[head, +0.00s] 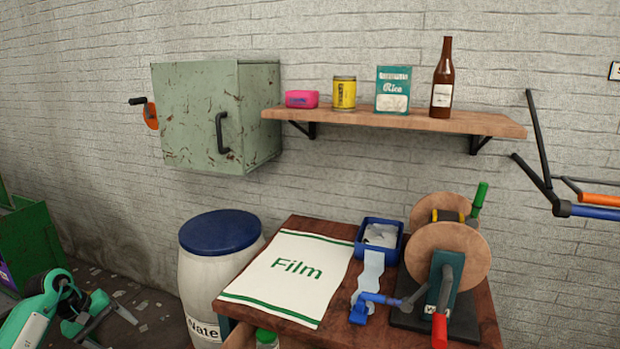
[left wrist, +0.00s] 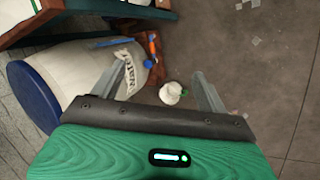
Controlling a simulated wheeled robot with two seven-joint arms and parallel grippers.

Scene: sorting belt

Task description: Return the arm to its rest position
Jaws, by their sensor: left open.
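My left arm comes in at the lower left of the head view. Its green gripper (head: 108,325) is low over the floor, left of the white barrel, apart from the table. In the left wrist view the two grey fingers of the gripper (left wrist: 160,82) are spread apart with nothing held between them. My right gripper is not in view.
A white barrel (head: 205,285) with a blue lid stands beside the wooden table (head: 375,335), which bears a Film sheet (head: 295,265), a blue bin (head: 362,253) and a reel machine (head: 445,250). A green cabinet (head: 195,115) and shelf (head: 400,120) hang above. A green crate (head: 30,240) stands far left.

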